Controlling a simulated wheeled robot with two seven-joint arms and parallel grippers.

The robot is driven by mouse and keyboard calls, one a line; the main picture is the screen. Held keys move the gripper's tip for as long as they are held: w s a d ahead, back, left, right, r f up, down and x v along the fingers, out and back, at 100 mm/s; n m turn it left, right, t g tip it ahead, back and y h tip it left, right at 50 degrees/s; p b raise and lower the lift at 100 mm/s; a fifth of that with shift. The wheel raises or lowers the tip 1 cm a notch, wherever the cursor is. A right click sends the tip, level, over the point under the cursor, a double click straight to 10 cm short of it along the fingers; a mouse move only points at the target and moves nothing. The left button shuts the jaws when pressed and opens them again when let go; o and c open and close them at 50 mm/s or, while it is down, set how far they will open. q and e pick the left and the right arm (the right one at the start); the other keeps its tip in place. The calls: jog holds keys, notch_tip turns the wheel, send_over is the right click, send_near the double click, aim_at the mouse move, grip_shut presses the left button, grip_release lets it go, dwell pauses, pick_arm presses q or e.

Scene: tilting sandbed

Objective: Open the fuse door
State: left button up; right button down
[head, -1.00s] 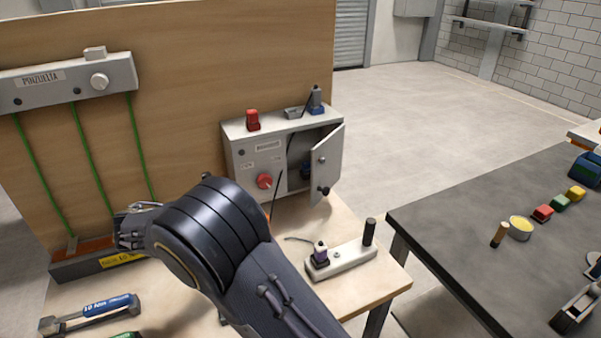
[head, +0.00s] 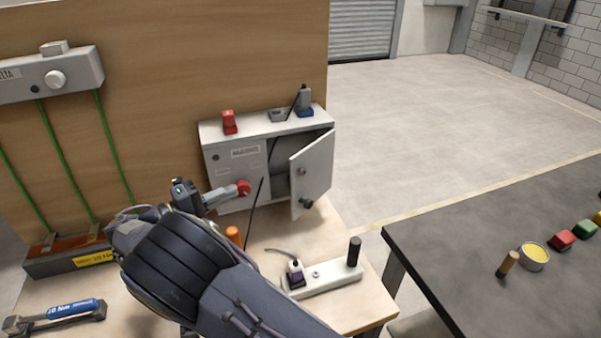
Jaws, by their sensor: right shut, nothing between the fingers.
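The grey fuse cabinet (head: 236,165) stands on the bench against the wooden board, with a red knob (head: 243,188) on its front. Its door (head: 312,176), at the right end, stands part-way open, swung out toward the front. The door has a dark knob low on its face, and part of the dark interior shows at its left. My right gripper (head: 222,195) is shut and empty. Its fingertips point right and end at the red knob; I cannot tell whether they touch it. The gripper is well left of the door. My left gripper is out of view.
An orange handle (head: 233,236) and a thin dark line stand before the cabinet. A white block (head: 325,278) with a black post lies at the bench's right. A red piece (head: 229,122) sits on the cabinet top. A dark table (head: 450,240) stands at right.

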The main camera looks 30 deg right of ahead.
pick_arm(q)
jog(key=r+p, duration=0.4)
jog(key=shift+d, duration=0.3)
pick_arm(e)
jog(key=s+d, duration=0.3)
jog(key=d, duration=0.8)
jog(key=shift+d, duration=0.4)
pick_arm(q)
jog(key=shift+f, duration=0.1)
